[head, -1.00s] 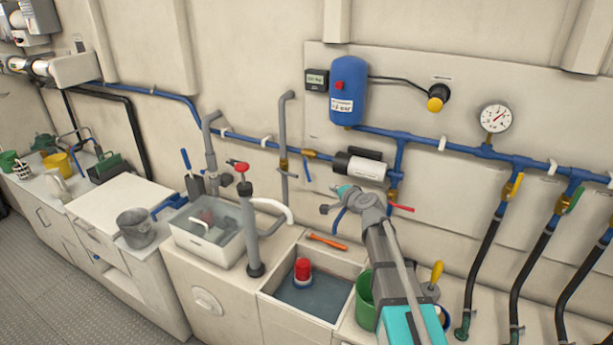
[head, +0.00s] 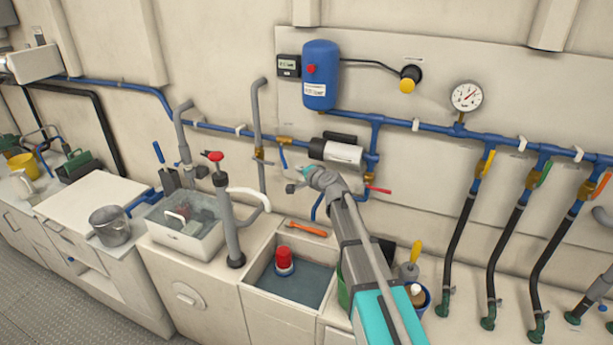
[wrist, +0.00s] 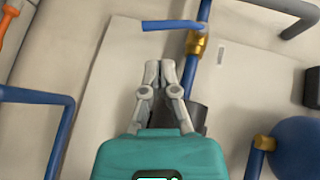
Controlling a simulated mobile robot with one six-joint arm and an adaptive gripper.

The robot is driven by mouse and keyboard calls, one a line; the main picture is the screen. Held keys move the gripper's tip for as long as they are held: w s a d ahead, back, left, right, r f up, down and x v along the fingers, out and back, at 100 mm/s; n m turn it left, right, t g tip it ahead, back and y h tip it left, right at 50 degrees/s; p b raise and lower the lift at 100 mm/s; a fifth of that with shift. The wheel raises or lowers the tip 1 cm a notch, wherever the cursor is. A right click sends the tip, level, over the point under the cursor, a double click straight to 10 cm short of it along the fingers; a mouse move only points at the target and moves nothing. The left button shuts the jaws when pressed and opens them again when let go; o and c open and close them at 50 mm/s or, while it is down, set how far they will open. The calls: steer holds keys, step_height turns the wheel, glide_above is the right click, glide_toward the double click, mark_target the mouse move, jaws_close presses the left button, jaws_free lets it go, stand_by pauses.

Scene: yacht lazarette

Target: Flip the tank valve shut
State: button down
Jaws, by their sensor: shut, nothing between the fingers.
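A brass valve (head: 284,140) sits on the blue wall pipe, left of the white pump. Its blue lever (head: 283,158) hangs down, crosswise to the pipe. In the wrist view the brass valve (wrist: 196,44) and the blue lever (wrist: 172,25) lie beyond my fingertips, the lever square to the pipe. In the wrist view my gripper (wrist: 159,70) is shut with nothing held. No label tells which valve is the tank valve; another valve has a red lever (head: 378,189), right of my gripper.
A blue pressure tank (head: 320,75) and a white pump (head: 335,152) are on the wall panel. Yellow (head: 488,162), green (head: 543,175) and orange (head: 602,185) levers are at the right. A grey vertical pipe (head: 260,130) stands left of the blue lever. A sink (head: 300,285) lies below.

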mark_target(285, 163)
steer(key=b+x, duration=0.1)
steer(key=x, duration=0.7)
steer(key=shift+w+b, duration=0.1)
steer(key=shift+b, duration=0.25)
steer(key=shift+w+a+f+b, duration=0.15)
steer(key=shift+a+f+b, duration=0.15)
steer(key=shift+a, duration=0.2)
steer(key=shift+w+a+f+b, duration=0.2)
steer(key=shift+a+f+b, duration=0.05)
steer(key=shift+a, duration=0.2)
